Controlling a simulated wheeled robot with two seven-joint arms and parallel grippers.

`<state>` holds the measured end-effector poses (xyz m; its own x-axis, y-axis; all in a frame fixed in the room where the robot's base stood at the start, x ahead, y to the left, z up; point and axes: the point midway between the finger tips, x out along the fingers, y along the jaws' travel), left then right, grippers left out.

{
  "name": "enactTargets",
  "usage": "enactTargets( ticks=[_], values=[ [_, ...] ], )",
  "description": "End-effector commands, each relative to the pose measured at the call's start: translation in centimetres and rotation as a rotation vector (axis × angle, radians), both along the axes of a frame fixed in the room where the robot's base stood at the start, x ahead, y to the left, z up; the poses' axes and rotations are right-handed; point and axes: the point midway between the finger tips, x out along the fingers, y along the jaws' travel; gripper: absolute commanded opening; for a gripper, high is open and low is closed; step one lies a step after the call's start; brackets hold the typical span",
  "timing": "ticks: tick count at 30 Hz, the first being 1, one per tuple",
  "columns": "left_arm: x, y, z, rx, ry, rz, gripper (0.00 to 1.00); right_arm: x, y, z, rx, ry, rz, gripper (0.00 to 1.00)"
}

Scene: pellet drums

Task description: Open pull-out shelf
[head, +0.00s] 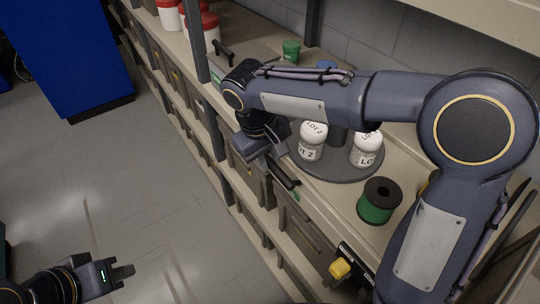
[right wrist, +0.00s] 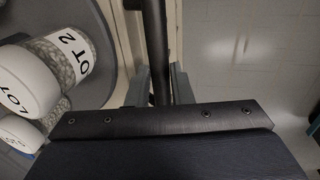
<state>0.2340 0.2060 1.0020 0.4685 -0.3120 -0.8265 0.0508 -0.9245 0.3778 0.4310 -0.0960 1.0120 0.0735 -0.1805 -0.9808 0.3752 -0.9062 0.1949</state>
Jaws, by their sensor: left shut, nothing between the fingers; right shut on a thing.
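The pull-out shelf (head: 307,207) is a beige board in the rack, with a black bar handle (head: 286,176) at its front edge. My right gripper (head: 272,160) is at this handle. In the right wrist view the dark handle bar (right wrist: 154,40) runs between the fingers (right wrist: 158,88), and the gripper is shut on it. My own arm hides part of the shelf in the head view. My left gripper (head: 124,273) is shut and empty, low over the floor at the lower left, away from the rack.
A grey round tray (head: 333,173) carries white-lidded jars marked LOT, including a LOT 2 jar (head: 311,142). A green spool (head: 378,201) stands nearby. Grey bins (head: 304,230) line the lower level. A blue cabinet (head: 70,50) stands at the upper left. The grey floor (head: 130,180) between is clear.

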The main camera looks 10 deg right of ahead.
Motion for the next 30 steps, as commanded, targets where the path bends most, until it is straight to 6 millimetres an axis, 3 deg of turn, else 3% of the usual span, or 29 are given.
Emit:
enactTargets(
  ticks=[1,6,16,30],
  values=[
    [0.0,0.0,0.0,0.0,0.0,0.0,0.0,0.1,0.1,0.1,0.003,-0.004,0.001,0.22],
    [0.0,0.0,0.0,0.0,0.0,0.0,0.0,0.1,0.0,0.1,0.002,-0.002,0.001,0.41],
    [0.0,0.0,0.0,0.0,0.0,0.0,0.0,0.1,0.1,0.6,0.003,-0.004,0.001,0.41],
    [0.0,0.0,0.4,0.0,0.0,0.0,0.0,-0.4,1.4,7.3,0.003,-0.004,0.001,0.41]
  ],
)
